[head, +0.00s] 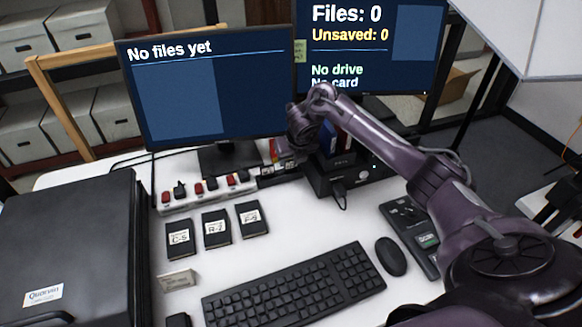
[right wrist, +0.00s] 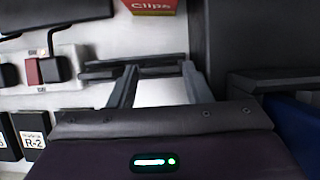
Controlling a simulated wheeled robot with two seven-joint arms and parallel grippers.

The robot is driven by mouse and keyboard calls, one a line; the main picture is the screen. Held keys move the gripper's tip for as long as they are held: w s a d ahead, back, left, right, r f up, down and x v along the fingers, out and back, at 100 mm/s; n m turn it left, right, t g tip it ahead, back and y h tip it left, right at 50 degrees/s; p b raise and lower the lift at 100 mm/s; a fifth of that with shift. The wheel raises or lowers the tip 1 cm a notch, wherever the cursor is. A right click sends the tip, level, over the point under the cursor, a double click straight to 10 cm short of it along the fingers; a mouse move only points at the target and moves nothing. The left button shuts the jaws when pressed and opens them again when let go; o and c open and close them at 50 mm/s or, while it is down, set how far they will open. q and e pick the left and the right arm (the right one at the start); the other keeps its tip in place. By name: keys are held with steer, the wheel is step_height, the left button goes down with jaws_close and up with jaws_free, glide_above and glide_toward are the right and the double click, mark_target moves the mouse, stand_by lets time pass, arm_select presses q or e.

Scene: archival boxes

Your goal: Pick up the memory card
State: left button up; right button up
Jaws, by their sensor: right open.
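I cannot pick out the memory card for certain in either view. My right gripper (head: 292,155) is above the back of the desk, beside the black dock (head: 322,181). In the right wrist view my right gripper (right wrist: 158,86) is open, its two fingers apart with nothing visible held between them. A low dark holder (right wrist: 135,66) lies just past the fingertips; it also shows in the head view (head: 277,174), partly hidden by my gripper. The right monitor (head: 375,45) reads "No card" and "No drive". My left gripper is not in view.
Three black drives (head: 217,228) lie in front of a power strip (head: 207,192) with red switches. A red Clips box (right wrist: 153,6) is beyond the fingers. A keyboard (head: 295,285), mouse (head: 391,256) and large black case (head: 68,250) occupy the desk.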

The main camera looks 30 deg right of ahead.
mark_target(291, 167)
steer(key=x, duration=0.3)
steer(key=shift+r, duration=0.2)
steer(key=c, duration=0.6)
